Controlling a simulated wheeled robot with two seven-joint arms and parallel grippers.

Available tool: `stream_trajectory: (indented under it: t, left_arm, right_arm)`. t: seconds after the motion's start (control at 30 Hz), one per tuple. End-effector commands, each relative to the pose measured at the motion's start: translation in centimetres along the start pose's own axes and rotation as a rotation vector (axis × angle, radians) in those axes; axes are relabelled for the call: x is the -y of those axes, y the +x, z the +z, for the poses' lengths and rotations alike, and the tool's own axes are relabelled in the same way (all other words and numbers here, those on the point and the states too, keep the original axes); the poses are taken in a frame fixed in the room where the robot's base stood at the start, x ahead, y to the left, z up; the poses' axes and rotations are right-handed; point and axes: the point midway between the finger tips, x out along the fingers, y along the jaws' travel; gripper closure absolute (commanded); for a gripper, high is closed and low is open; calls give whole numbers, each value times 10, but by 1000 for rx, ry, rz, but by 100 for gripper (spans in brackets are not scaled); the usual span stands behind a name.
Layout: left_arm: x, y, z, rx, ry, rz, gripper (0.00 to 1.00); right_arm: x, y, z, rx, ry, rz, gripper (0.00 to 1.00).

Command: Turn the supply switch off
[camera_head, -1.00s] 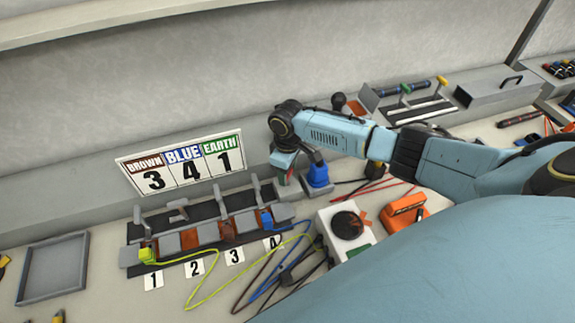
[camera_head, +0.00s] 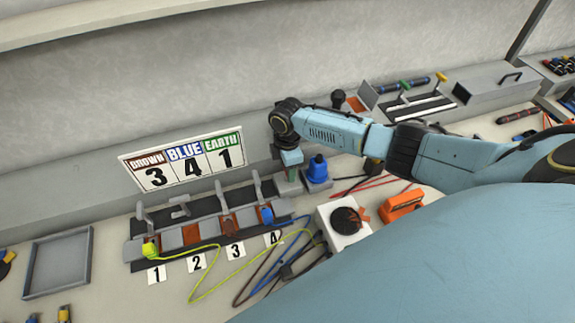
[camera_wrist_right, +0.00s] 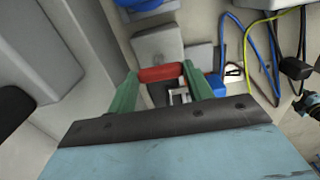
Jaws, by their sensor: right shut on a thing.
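My right gripper (camera_head: 291,163) reaches down at the back of the bench, just right of the lever terminal row. In the right wrist view its green fingers (camera_wrist_right: 152,90) are shut on a red bar-shaped handle (camera_wrist_right: 160,74), which I take to be the supply switch's handle. A pale bracket (camera_wrist_right: 180,96) on a dark base shows below it. In the head view the gripper and arm hide the handle, so I cannot tell the switch position. A blue knob-like part (camera_head: 318,168) on a grey base stands just right of the gripper. My left gripper is out of view.
The lever terminal row (camera_head: 212,205) has yellow, brown and blue wires attached. A white box with a black dial (camera_head: 346,220) and an orange device (camera_head: 402,205) stand to the right. A grey tray (camera_head: 57,262) lies at left. The number sign (camera_head: 182,160) stands behind the terminals.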

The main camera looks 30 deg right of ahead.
Motion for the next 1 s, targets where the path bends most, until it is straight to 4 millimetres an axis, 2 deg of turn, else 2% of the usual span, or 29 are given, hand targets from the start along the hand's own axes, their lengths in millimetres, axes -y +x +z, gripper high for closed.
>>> stream_trajectory:
  t: [0.57,0.6,0.77,1.0]
  left_arm:
    - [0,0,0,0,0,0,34]
    - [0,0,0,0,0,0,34]
    - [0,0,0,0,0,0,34]
    - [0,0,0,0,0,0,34]
  right_arm:
    - [0,0,-1,-2,-38,1,72]
    - [0,0,-1,-2,-38,1,48]
    - [0,0,-1,-2,-37,1,27]
    - [0,0,0,-1,-35,0,27]
